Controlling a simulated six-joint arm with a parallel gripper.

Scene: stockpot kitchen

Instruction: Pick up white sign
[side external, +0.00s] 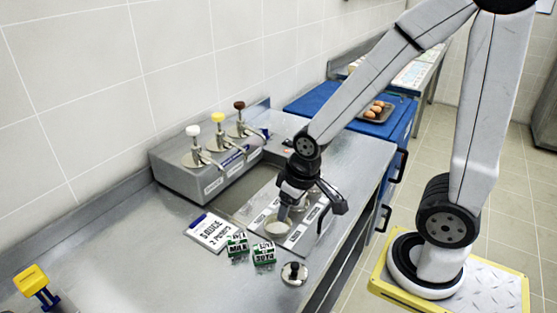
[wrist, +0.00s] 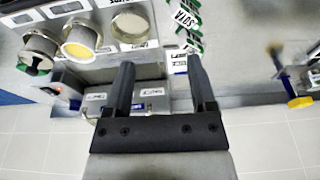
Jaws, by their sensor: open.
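The white sign (side external: 209,231) has dark lettering that appears to read "sauce" and a blue edge strip. It lies on the steel counter, in front of the pump dispenser and left of two small cartons. My gripper (side external: 308,207) is to the right of the sign, above the tray of round containers, and apart from the sign. In the wrist view my gripper (wrist: 161,64) is open, with two dark fingers apart and nothing held between them. I cannot clearly tell the sign in the wrist view.
A steel dispenser (side external: 208,166) with three pumps stands against the wall. A round metal lid (side external: 294,273) is near the counter's front edge. A yellow-topped device (side external: 32,281) is far left.

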